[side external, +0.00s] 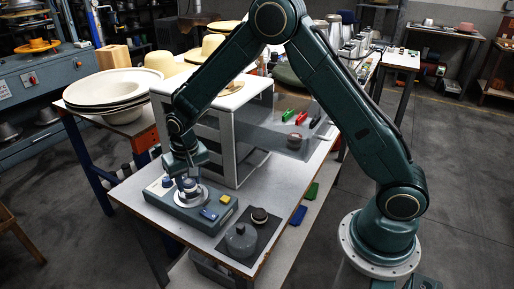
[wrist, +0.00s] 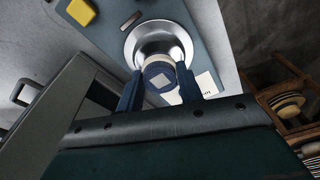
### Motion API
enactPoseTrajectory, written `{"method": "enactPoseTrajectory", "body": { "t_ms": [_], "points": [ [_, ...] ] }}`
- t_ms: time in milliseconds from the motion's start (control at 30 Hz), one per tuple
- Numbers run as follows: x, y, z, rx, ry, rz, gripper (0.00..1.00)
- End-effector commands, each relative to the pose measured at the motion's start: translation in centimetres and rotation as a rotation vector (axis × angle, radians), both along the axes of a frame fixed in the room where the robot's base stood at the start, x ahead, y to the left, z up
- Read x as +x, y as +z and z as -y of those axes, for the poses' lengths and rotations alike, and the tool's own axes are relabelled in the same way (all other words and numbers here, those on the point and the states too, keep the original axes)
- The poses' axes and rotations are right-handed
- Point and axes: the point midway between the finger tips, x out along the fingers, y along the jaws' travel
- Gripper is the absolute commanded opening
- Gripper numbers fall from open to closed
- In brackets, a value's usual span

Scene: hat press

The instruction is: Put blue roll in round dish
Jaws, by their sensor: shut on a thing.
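In the wrist view the roll overlaps the lower part of the round dish (wrist: 150,30), a shiny metal bowl with a wide rim. In the side view my gripper (side external: 187,174) is directly over the round dish (side external: 191,202), pointing down. The dish sits on a blue-grey base (side external: 168,204). The roll's lower end is hidden in the wrist view, so I cannot tell if it touches the dish.
A yellow block (side external: 225,199) and a blue block (side external: 209,214) sit on the base, right of the dish. A grey lidded pot (side external: 241,240) and a dark round piece (side external: 260,215) stand on a dark mat.

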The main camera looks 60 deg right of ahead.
Motion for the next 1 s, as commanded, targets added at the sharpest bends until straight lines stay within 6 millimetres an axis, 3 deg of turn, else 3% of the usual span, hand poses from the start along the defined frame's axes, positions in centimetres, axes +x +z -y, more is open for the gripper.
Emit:
{"method": "enactPoseTrajectory", "body": {
  "t_ms": [467,500,567,1000],
  "points": [
    [0.01,-0.74,-0.01,0.001,0.000,0.001,0.14],
    [-0.01,-0.75,0.00,0.000,0.000,0.000,0.44],
    [0.01,-0.74,-0.01,0.000,0.000,0.000,0.56],
    [0.03,-0.39,-0.01,0.001,0.000,0.001,0.58]
  ]
}}
